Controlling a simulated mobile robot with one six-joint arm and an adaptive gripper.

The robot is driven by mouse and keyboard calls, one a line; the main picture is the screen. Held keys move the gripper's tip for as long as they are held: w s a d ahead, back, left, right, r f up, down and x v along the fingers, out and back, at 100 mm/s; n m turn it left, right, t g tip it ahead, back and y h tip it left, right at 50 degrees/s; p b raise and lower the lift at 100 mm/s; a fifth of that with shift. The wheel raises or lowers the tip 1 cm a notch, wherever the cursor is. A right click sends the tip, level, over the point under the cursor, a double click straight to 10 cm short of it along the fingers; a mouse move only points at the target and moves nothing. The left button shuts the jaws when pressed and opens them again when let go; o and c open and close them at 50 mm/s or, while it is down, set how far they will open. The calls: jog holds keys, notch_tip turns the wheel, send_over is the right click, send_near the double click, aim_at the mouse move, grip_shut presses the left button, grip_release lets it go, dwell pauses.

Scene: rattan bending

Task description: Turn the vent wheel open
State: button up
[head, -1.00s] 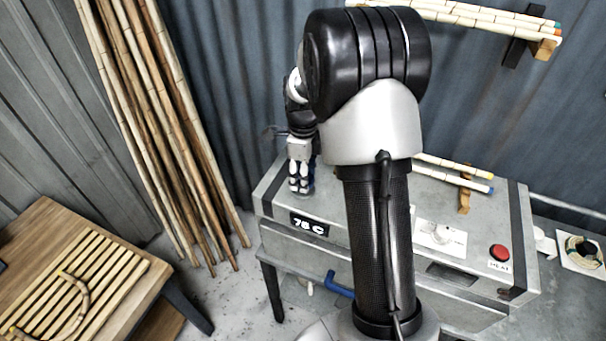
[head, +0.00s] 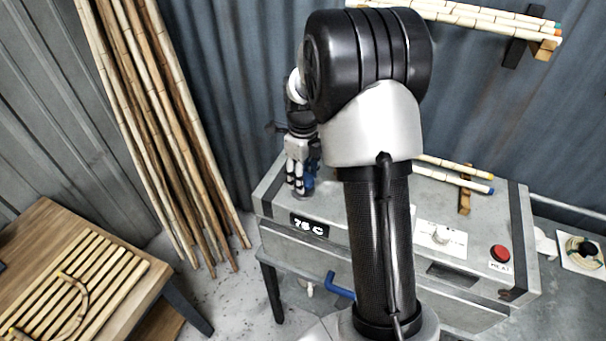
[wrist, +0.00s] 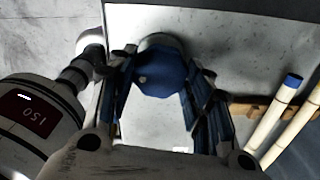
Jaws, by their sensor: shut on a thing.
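The blue vent wheel (wrist: 162,74) is on top of the grey metal box. My gripper (wrist: 158,80) has one finger on each side of the wheel and is shut on it. In the head view my gripper (head: 299,188) points down at the left end of the box top, and a bit of the blue wheel (head: 309,184) shows beside the fingers. The wheel's underside and stem are hidden.
Tall poles (head: 160,130) lean at the left.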

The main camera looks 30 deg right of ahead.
jog(key=o, duration=1.1)
jog(key=shift+c, duration=0.2)
notch_tip(320, 180, up, 12)
